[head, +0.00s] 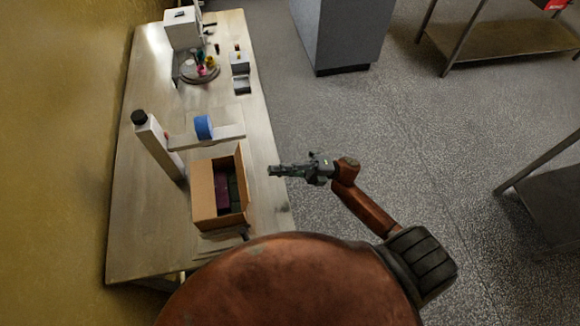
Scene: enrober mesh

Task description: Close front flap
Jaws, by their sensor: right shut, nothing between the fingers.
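An open cardboard box (205,196) stands on the table, with dark maroon and dark green items (222,187) inside. A brown panel shows along its left side, and a thin panel (240,172) stands up at its right. I cannot clearly make out which panel is the front flap. My right gripper (272,170) is shut and empty. It points left, to the right of the box and apart from it, by the table's right edge. My left gripper is not in view.
A steel table (140,225) stands along the yellow wall. A white post (158,148) and a shelf with blue tape (203,127) stand just behind the box. Open floor lies to the right.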

